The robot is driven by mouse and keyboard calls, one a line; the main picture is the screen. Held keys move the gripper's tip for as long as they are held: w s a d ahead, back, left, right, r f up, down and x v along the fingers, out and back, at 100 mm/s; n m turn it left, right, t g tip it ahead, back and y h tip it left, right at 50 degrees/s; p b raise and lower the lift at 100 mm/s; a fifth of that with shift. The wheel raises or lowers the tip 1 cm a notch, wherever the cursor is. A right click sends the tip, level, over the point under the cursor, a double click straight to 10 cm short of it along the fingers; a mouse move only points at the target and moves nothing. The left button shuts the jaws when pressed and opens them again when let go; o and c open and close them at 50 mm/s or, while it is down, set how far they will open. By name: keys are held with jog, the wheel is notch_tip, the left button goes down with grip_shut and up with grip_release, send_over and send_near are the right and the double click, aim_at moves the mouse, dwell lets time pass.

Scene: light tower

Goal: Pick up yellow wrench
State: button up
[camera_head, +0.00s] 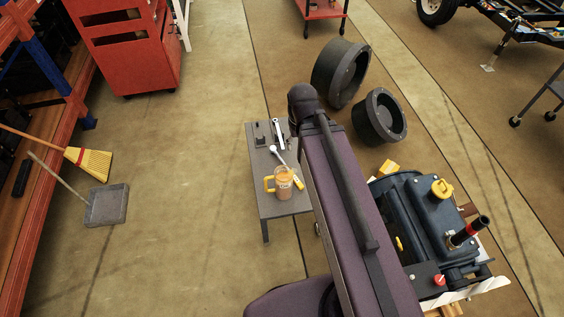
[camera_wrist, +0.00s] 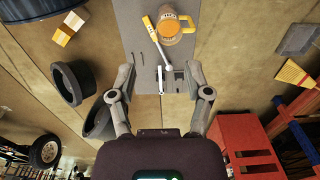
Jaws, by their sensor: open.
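A grey table (camera_head: 282,206) bears the tools. A small yellow-handled tool (camera_head: 298,182) lies beside an orange-tan mug (camera_head: 284,185) with a yellow handle; I cannot tell for sure that it is the yellow wrench. In the wrist view the yellow piece (camera_wrist: 148,22) lies left of the mug (camera_wrist: 169,27), and a pale rod with a round end (camera_wrist: 166,62) runs from near it. A silver wrench (camera_head: 278,131) lies farther back on the table. My gripper (camera_wrist: 160,76) is open and empty, its fingers spread either side of the table's tools. In the head view my arm hides it.
Dark round tubs (camera_head: 342,72) stand behind the table at right. A dark blue machine (camera_head: 425,215) stands right of my arm. A broom (camera_head: 88,160) and dustpan (camera_head: 107,205) are at left, near a red cabinet (camera_head: 125,45). The floor left of the table is clear.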

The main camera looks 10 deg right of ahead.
aim_at(281, 159)
jog(key=w+f+n+b, duration=0.2)
jog(key=w+f+b, duration=1.2)
jog(key=f+b, duration=0.2)
jog(key=w+f+n+b, duration=0.2)
jog(key=w+f+b, duration=1.1)
jog(key=f+b, duration=0.3)
jog(key=shift+w+f+b, duration=0.4)
jog(key=shift+f, duration=0.05)
notch_tip(281, 159, down, 9)
jog(key=b, duration=0.8)
jog(key=shift+r+b, duration=0.2)
jog(key=shift+b, duration=0.1)
jog(key=shift+f, duration=0.15)
notch_tip(281, 159, down, 5)
jog(key=b, duration=0.5)
jog(key=shift+w, duration=0.15)
grip_shut()
